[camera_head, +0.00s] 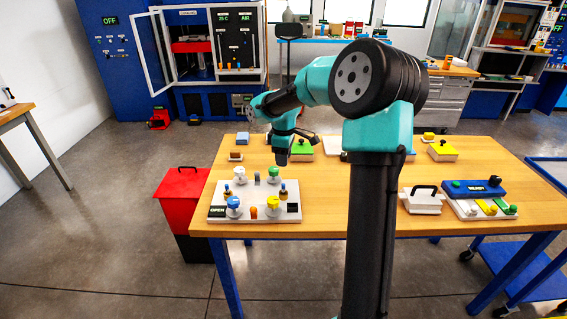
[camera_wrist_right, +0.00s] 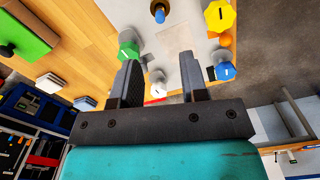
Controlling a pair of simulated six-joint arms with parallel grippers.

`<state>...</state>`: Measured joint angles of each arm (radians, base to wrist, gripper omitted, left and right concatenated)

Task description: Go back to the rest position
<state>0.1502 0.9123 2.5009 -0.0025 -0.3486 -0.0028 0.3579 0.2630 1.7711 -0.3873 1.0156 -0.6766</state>
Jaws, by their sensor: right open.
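My right gripper (camera_head: 283,157) hangs above the table (camera_head: 330,190), just behind the white valve board (camera_head: 215,214). In the right wrist view its two fingers (camera_wrist_right: 160,75) stand apart with nothing held between them. The board carries a green knob (camera_head: 273,173), a white knob (camera_head: 239,172), a blue knob (camera_head: 233,203) and a yellow knob (camera_head: 273,203). In the right wrist view the green knob (camera_wrist_right: 129,48) shows beside one finger and the white knob (camera_wrist_right: 158,90) between the fingers. My left gripper is not in view.
A red bin (camera_head: 181,185) stands left of the table. A green-topped block (camera_head: 302,150) lies near the gripper. A white box with a black handle (camera_head: 422,200) and a blue-lidded tray (camera_head: 478,188) sit at the right. My right arm hides the table's middle.

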